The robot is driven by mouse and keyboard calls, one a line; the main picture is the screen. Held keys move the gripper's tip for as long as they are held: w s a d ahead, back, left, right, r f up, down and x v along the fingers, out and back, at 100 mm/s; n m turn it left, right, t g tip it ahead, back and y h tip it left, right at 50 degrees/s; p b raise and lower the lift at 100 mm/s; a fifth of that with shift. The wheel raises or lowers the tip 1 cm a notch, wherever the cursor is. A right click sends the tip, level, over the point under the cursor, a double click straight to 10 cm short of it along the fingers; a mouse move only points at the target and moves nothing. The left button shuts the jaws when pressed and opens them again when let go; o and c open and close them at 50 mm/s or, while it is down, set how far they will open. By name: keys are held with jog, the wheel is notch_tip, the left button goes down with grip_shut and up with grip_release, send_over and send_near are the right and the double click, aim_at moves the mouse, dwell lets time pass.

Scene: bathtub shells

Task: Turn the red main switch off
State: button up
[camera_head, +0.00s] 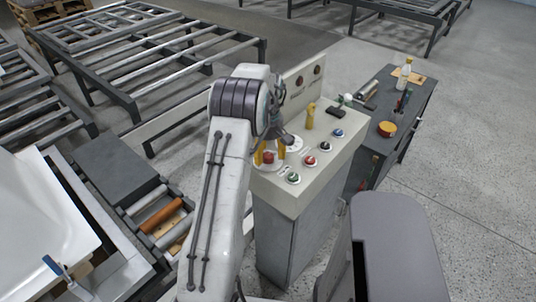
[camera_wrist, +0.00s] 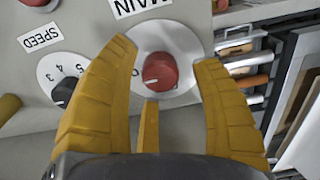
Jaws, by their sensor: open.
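The red main switch (camera_wrist: 158,71) is a round knob on a white disc, under a label reading MAIN, in the wrist view. A short white mark on the knob points to the lower left in that view, and an O is printed on the disc to its left. My gripper (camera_wrist: 165,56) is open, its yellow fingers on either side of the knob with visible gaps; whether any finger touches it I cannot tell. In the head view the red switch (camera_head: 268,157) shows between the yellow fingers at the console's near left corner.
The console top (camera_head: 322,168) carries several coloured buttons and a yellow upright piece (camera_head: 310,116). A SPEED dial (camera_wrist: 64,88) sits left of the switch in the wrist view. A dark cabinet (camera_head: 412,100) with tools stands right; rollers (camera_head: 160,214) and a white tub shell (camera_head: 40,215) lie left.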

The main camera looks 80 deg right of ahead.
jog(key=shift+f, duration=0.35)
grip_shut()
dwell(0.6)
